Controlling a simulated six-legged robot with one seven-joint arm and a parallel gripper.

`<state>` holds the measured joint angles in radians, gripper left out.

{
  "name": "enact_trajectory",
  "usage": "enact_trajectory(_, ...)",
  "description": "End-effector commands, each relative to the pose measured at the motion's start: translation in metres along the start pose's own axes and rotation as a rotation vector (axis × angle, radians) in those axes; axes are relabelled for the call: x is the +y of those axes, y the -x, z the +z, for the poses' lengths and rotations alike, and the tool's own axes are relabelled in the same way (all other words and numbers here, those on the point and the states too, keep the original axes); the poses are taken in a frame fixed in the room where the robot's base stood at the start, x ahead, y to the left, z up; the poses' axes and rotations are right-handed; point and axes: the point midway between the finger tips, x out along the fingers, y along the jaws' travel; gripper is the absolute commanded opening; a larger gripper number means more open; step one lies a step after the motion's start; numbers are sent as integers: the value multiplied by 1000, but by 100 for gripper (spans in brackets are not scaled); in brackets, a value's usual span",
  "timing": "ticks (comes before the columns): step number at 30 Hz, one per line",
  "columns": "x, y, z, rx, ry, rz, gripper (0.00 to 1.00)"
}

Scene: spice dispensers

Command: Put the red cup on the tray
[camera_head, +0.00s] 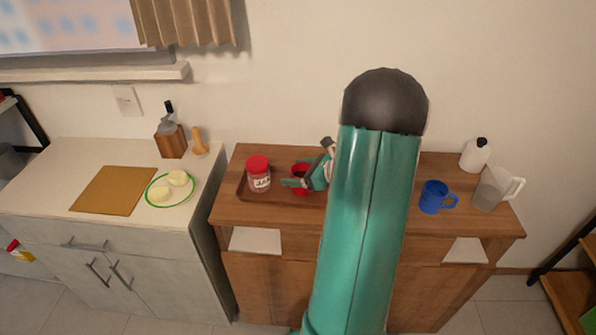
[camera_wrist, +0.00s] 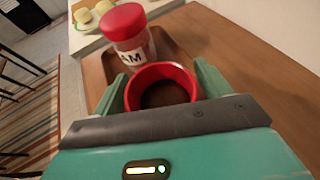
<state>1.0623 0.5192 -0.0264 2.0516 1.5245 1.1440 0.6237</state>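The red cup (camera_head: 301,172) is upright between the fingers of my gripper (camera_head: 303,183). In the wrist view the red cup (camera_wrist: 162,70) shows its round rim and dark inside, with a green finger of my gripper (camera_wrist: 162,82) close against each side. My gripper looks shut on it. The brown wooden tray (camera_head: 243,190) lies on the cabinet top, and the cup is over its right part. Whether the cup's base touches the tray is hidden. The tray also shows in the wrist view (camera_wrist: 94,76).
A red-lidded jar (camera_head: 259,176) stands on the tray just left of the cup. A blue mug (camera_head: 433,197), a clear pitcher (camera_head: 490,188) and a white bottle (camera_head: 474,156) stand at the right. A plate (camera_head: 155,191) and a cutting board (camera_head: 112,190) are on the left counter.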

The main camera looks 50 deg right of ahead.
Motion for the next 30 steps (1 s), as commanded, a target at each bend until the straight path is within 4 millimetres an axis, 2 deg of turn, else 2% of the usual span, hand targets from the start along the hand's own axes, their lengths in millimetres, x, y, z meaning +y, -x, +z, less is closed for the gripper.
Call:
enact_trajectory(11,0,1,3,0,0,0,84)
enact_trajectory(14,0,10,3,1,-1,-2,84)
enact_trajectory(17,0,26,3,0,0,-3,84)
enact_trajectory(24,-1,79,3,1,0,-4,84)
enact_trajectory(30,0,111,3,1,0,-2,84)
